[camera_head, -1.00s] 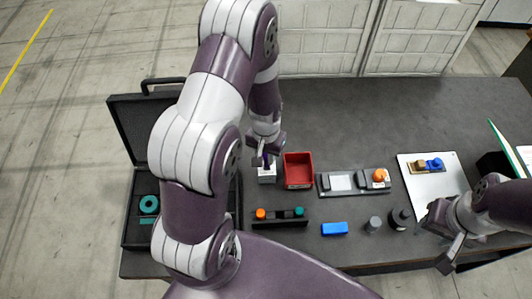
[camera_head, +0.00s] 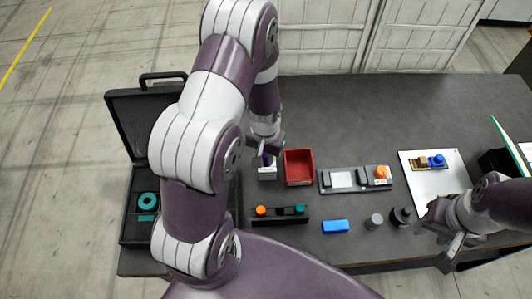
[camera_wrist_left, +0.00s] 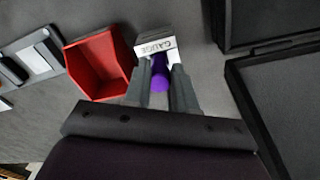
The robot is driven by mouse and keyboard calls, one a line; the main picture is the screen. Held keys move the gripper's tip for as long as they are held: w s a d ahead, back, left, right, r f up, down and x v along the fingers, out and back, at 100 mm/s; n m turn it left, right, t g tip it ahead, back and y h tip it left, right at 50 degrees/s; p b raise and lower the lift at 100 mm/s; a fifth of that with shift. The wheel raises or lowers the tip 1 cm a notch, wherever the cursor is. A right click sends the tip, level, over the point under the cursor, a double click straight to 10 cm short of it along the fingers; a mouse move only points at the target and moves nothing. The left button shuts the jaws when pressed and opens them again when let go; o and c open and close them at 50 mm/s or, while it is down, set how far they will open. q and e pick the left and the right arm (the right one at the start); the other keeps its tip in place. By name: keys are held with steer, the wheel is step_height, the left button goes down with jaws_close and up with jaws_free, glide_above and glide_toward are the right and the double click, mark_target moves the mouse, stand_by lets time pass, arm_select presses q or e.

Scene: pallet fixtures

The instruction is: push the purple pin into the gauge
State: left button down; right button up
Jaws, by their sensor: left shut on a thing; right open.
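The gauge (camera_head: 267,174) is a small white block left of the red bin. Its GAUGE label shows in the left wrist view (camera_wrist_left: 157,44). My left gripper (camera_head: 266,156) is at the gauge, shut on the purple pin (camera_wrist_left: 159,76). The pin stands between the two fingers at the gauge; its lower end is hidden, so I cannot tell how deep it sits. In the head view only a little purple shows above the block. My right gripper (camera_head: 449,251) is open and empty near the table's front right edge.
The red bin (camera_head: 299,181) stands right beside the gauge. Right of it is a grey fixture with an orange knob (camera_head: 381,172). In front are a black holder (camera_head: 281,218), a blue block (camera_head: 335,227) and dark cylinders. An open black case (camera_head: 131,198) lies left. The table's back is clear.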

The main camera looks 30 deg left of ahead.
arm_select(q)
steer(key=shift+c, duration=2.3)
jaws_free()
step_height(320, 180, up, 9)
steer(key=p, duration=0.8)
steer(key=shift+r, duration=0.1)
jaws_close()
